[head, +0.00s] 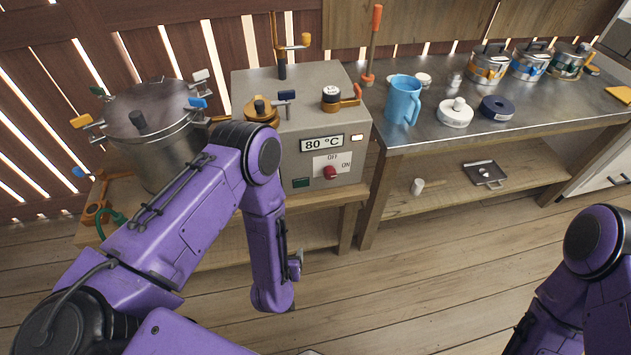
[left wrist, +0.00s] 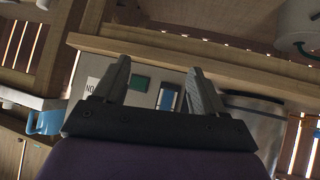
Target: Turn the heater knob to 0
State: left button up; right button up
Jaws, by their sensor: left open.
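The heater is a grey box (head: 350,95) on a wooden bench. Its front has a display (head: 322,143) reading 80 °C and a red knob (head: 330,173) below a label with OFF and ON. I cannot tell exactly where the knob points. In the left wrist view my left gripper (left wrist: 158,75) is open and empty. Beyond its fingers are a green patch (left wrist: 139,83) and part of the label (left wrist: 91,86), upside down; the knob is not visible there. My right gripper is out of view.
A large steel pot (head: 160,150) with clamps stands left of the box. A blue jug (head: 403,99), lids and small pots (head: 489,65) stand on the metal counter to the right. The bench's front edge (left wrist: 200,58) crosses the left wrist view. The floor ahead is clear.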

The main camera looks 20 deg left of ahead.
pick_arm(q)
jog(key=w+d+n+t+y+b, duration=0.1)
jog(key=w+d+t+b, duration=0.2)
jog(key=w, duration=0.4)
jog(key=w+d+t+y+b, duration=0.1)
jog(key=w+d+t, duration=0.1)
jog(key=w+d, duration=0.4)
jog(key=n+y+b, duration=0.1)
jog(key=n+y, duration=0.3)
jog(key=y, duration=0.1)
send_near(331, 177)
jog(key=shift+t, duration=0.3)
jog(key=x, duration=0.9)
jog(key=shift+s+f+b, duration=0.1)
jog(key=shift+f+b, duration=0.1)
jog(key=shift+b, duration=0.15)
jog(key=c, duration=1.1)
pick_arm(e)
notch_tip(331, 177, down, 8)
